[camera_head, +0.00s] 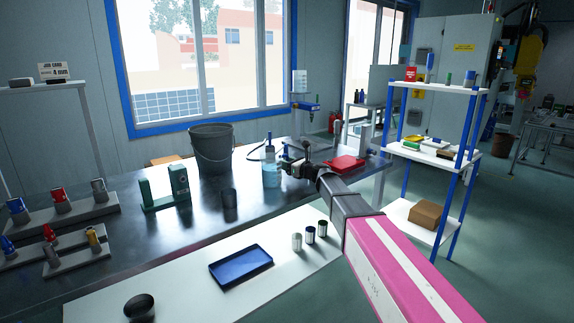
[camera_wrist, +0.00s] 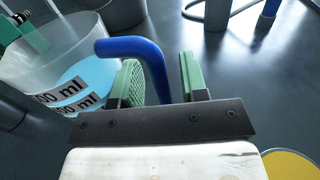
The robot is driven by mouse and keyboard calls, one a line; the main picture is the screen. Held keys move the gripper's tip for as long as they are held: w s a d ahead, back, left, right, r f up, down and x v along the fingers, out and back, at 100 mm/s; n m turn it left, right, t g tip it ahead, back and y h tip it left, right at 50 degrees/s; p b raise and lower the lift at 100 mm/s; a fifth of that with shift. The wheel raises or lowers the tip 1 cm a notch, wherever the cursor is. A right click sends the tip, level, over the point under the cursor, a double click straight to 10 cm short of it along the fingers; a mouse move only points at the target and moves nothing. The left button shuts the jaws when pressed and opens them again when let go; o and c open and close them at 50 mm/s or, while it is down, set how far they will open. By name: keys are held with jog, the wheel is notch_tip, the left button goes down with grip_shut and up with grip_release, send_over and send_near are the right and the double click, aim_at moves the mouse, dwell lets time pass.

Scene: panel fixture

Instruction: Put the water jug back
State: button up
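The water jug (camera_head: 271,174) is a clear container with blue water. It stands on the dark table near the window side, left of my gripper (camera_head: 291,167). In the wrist view the jug (camera_wrist: 30,68) shows "ml" labels, and its blue handle (camera_wrist: 135,46) reaches toward my gripper (camera_wrist: 160,65). The two green-padded fingers are apart, with the handle between them. The handle is close to the left finger, and a gap shows before the right finger. Whether the left finger touches it I cannot tell.
A grey bucket (camera_head: 211,150) stands behind left of the jug. A green fixture (camera_head: 178,180) and a dark cup (camera_head: 229,198) stand to the left. A red object (camera_head: 345,163) lies right of my gripper. A blue tray (camera_head: 240,267) and small cans (camera_head: 309,234) are nearer on a white surface.

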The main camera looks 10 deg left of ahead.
jog(key=shift+s+d+r, duration=0.1)
jog(key=shift+s+d, duration=0.05)
jog(key=shift+d, duration=0.1)
jog(key=v, duration=1)
jog(key=shift+s+d, duration=0.35)
jog(key=shift+d, duration=0.3)
